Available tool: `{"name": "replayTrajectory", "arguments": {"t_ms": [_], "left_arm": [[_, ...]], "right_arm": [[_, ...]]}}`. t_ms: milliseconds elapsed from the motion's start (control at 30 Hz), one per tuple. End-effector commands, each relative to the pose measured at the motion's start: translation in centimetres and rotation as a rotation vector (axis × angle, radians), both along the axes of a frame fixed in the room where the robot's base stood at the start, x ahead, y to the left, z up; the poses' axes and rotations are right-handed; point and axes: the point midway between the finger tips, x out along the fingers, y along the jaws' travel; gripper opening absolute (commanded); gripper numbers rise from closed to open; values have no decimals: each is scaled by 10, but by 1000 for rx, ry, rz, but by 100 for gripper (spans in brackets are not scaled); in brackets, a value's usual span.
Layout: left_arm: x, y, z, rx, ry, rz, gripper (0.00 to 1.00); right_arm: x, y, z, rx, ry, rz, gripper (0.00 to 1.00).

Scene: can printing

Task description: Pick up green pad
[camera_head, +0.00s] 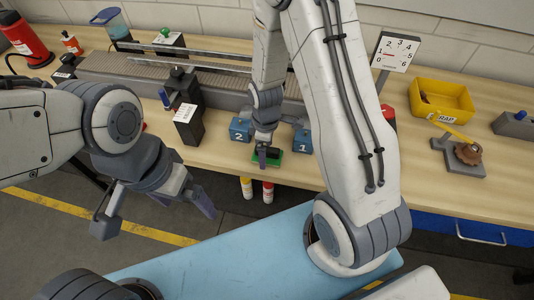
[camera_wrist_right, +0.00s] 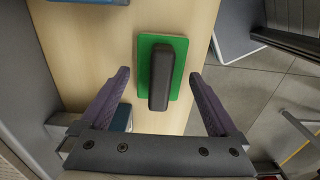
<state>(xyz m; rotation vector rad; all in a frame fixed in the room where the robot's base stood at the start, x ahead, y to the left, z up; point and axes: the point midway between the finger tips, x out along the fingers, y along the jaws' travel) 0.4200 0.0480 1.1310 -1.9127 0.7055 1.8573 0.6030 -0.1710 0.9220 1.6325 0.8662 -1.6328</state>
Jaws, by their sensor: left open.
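The green pad (camera_wrist_right: 147,52) is a flat green rectangle with a dark block-shaped handle (camera_wrist_right: 163,78) on top. In the head view the green pad (camera_head: 277,160) lies near the front edge of the wooden table, partly hidden by my right gripper (camera_head: 264,155). In the right wrist view my right gripper (camera_wrist_right: 160,75) is open, with one finger on each side of the pad and handle and a gap to both. My left gripper (camera_head: 155,213) is open and empty, in front of the table over the floor.
Blue blocks marked 2 (camera_head: 239,130) and 1 (camera_head: 302,141) stand just behind the pad. A conveyor (camera_head: 130,71) runs along the back left. A yellow scrap bin (camera_head: 440,98) and a grey base with a brown gear (camera_head: 467,155) are at the right.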

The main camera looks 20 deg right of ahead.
Motion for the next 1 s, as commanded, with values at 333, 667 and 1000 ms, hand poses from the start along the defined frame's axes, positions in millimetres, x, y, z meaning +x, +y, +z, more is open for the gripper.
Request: {"name": "replayTrajectory", "arguments": {"t_ms": [333,667,1000], "left_arm": [[0,0,0,0,0,0,100],[0,0,-3,0,0,0,100],[0,0,-16,0,0,-1,100]], "right_arm": [[0,0,0,0,0,0,9],[1,0,13,0,-5,0,9],[-17,-34,63,0,-6,-8,9]]}}
